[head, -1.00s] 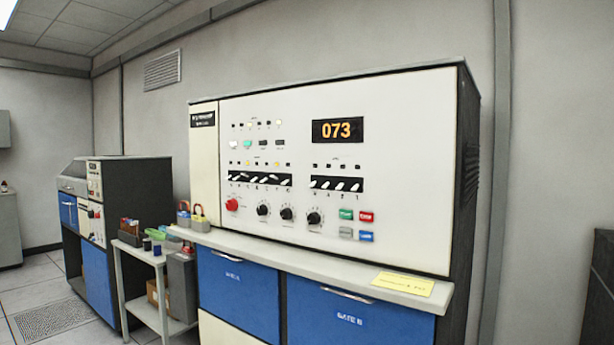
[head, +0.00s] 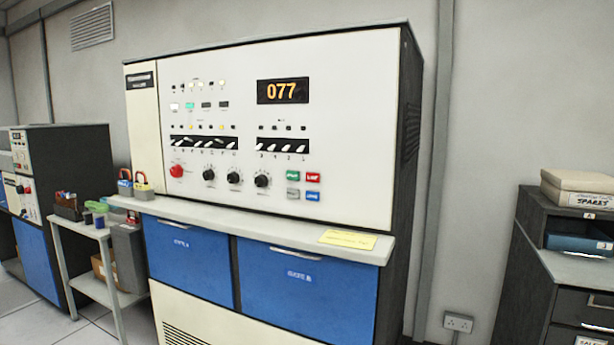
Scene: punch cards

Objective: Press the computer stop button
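The computer (head: 350,125) is a tall cabinet with a white front panel and a dark side. Its display (head: 283,91) reads 077 in orange digits. At the panel's lower right are a green button (head: 293,175), a red button (head: 313,177), a grey button (head: 293,193) and a blue button (head: 312,196). Their labels are too small to read surely. A larger round red knob or button (head: 177,171) sits at the lower left of the panel, left of several black dials. Neither of my grippers shows in the head view.
A shelf ledge (head: 215,216) with a yellow note (head: 348,239) juts out below the panel. A small trolley (head: 88,231) and another machine (head: 75,170) stand at left. A dark cabinet (head: 545,262) with boxes stands at right.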

